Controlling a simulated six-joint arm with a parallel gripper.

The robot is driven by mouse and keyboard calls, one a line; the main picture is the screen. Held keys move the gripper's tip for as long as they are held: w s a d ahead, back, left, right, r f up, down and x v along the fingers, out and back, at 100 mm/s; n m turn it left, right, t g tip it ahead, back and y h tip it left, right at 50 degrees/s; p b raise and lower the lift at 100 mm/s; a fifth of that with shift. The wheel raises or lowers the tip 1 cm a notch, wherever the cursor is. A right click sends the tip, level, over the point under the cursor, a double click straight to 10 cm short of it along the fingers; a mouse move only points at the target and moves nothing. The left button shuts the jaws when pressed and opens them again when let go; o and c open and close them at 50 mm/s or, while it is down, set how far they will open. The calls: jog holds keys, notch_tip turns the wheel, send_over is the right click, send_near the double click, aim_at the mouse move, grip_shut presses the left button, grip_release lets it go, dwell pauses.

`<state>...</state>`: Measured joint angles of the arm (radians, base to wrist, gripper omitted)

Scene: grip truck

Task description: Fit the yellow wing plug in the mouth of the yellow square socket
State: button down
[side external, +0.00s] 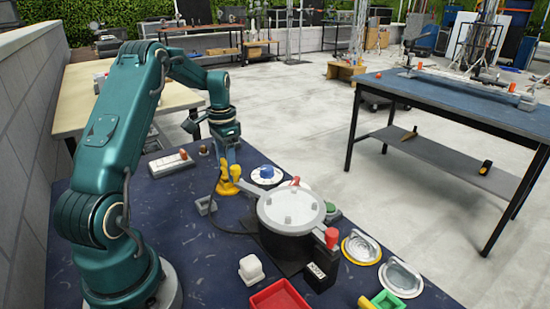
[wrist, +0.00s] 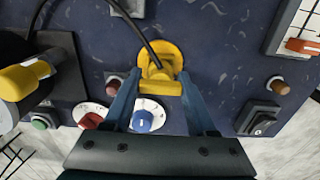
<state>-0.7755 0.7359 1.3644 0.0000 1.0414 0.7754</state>
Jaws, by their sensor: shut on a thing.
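My gripper (side external: 231,160) points down at the back of the dark blue bench. In the wrist view my gripper (wrist: 158,82) is shut on the yellow wing plug (wrist: 160,88), a yellow piece spanning the two blue fingers. A black cable runs to it from the top. A rounded yellow piece (wrist: 160,52) shows just behind the plug; it seems to be the yellow socket, but its mouth is hidden. The yellow parts (side external: 228,187) also show below the gripper in the side view. I cannot tell whether the plug is inside the mouth or only above it.
A large lidded pot (side external: 291,211) with a yellow handle stands close at right. A blue knob on a white dial (wrist: 142,120), a red knob (wrist: 90,118) and a black rocker switch (wrist: 260,117) lie nearby. A grey square holder (side external: 206,206) sits in front.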

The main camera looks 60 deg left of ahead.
jog(key=shift+f, duration=0.2)
dwell(0.3)
grip_release()
jog(key=shift+r, duration=3.8)
